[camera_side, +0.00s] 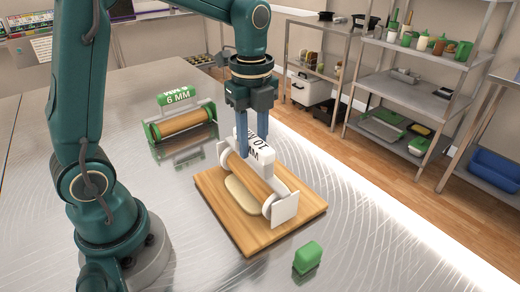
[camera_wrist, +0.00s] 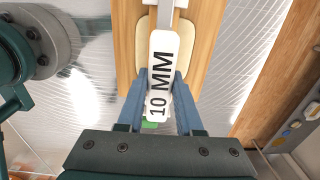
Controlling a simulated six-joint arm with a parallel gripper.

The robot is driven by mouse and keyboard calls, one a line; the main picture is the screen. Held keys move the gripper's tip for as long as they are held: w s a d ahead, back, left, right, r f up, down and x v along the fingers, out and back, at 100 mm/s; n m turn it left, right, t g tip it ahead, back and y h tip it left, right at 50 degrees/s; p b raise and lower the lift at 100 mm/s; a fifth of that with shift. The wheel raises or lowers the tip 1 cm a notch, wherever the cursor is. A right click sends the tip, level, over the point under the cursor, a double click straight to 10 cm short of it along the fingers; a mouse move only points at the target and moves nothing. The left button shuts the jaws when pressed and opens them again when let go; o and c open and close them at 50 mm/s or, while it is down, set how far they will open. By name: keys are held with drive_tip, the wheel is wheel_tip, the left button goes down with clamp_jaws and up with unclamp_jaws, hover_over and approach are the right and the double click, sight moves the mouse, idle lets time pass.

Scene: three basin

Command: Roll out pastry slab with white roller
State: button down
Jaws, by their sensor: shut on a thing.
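The white roller (camera_side: 273,197) has a wooden barrel, white end plates and a block handle marked "10 MM". My gripper (camera_side: 252,150) is shut on that handle from above; the handle (camera_wrist: 162,75) also shows between the blue fingers in the wrist view. The pastry slab (camera_side: 241,196) is pale and flat and lies on a wooden board (camera_side: 296,226). The roller is over the slab and hides part of it. I cannot tell whether the barrel touches the pastry. In the wrist view the slab (camera_wrist: 145,50) shows on both sides of the handle.
A green roller (camera_side: 182,122) marked "6 MM" stands behind, to the left of the board. A small green block (camera_side: 307,257) sits in front of the board. The metal table (camera_side: 130,95) is otherwise largely clear. Shelves (camera_side: 410,92) stand beyond the table's right edge.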

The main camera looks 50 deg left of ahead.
drive_tip(key=shift+w, duration=0.7)
drive_tip(key=shift+w, duration=0.1)
drive_tip(key=w, duration=0.2)
drive_tip(key=shift+w, duration=0.4)
drive_tip(key=shift+f, duration=0.1)
idle(0.5)
drive_tip(key=shift+s, duration=2.25)
drive_tip(key=shift+s+a, duration=0.1)
drive_tip(key=shift+s, duration=1.45)
